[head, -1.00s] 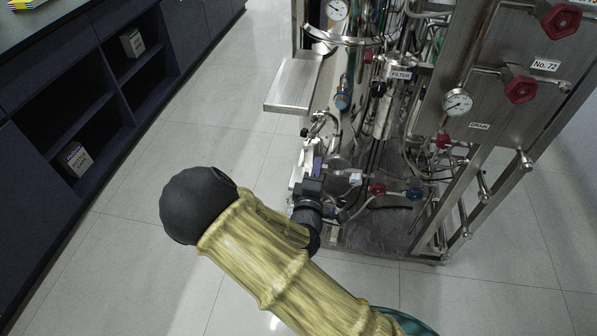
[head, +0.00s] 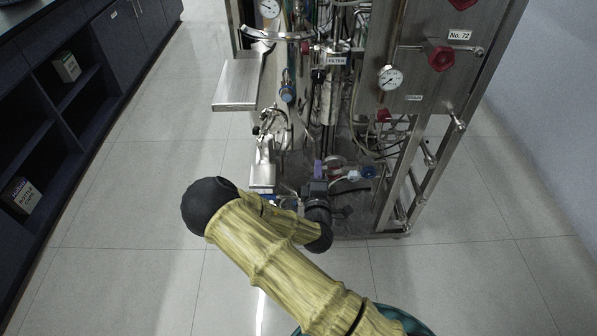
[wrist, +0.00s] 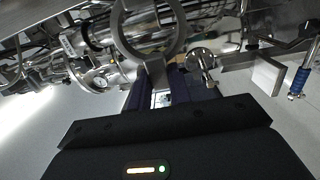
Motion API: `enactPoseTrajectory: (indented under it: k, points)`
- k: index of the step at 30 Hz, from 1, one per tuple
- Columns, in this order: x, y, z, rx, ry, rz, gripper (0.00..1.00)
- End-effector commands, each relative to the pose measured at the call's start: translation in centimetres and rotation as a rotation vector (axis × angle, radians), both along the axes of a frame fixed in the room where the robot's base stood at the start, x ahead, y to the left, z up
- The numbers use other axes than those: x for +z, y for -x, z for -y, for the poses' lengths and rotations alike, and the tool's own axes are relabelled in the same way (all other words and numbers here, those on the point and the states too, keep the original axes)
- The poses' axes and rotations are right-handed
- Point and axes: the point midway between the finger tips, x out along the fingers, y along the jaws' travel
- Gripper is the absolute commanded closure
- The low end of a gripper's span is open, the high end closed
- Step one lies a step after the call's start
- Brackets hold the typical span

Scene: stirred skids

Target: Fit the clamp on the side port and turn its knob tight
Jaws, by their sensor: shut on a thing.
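My gripper (wrist: 163,92) is shut on the steel clamp, with dark purple fingers either side of its stem. The clamp (wrist: 121,35) is a large steel ring standing beyond the fingertips in the wrist view. Steel pipework shows behind it, and I see no contact between them. A small round steel flange-like part (wrist: 202,58) is right of the fingers; I cannot tell whether it is the side port or a knob. In the head view my gripper (head: 318,171) is low at the skid's front, and the clamp cannot be made out there.
The steel skid (head: 398,140) stands ahead with pipes, red-handled valves and a pressure gauge (head: 391,77). A steel shelf (head: 240,84) juts out at its left. Dark cabinets (head: 70,110) line the far left. The floor between is clear.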

Motion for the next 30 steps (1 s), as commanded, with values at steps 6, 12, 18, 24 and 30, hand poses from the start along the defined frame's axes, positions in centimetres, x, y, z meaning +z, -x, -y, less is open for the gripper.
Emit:
enactPoseTrajectory:
  k: [6,12,18,24,30]
  points:
    - [-3.0,-1.5,5.7,-0.010,0.011,-0.002,1.00]
    - [-7.2,-1.9,12.9,-0.006,0.013,-0.008,1.00]
    - [-10.5,-1.0,18.5,0.007,0.003,-0.020,1.00]
    - [-11.5,-0.5,20.0,0.013,-0.005,-0.024,1.00]
    - [-11.4,-0.5,20.2,0.009,-0.005,-0.024,1.00]
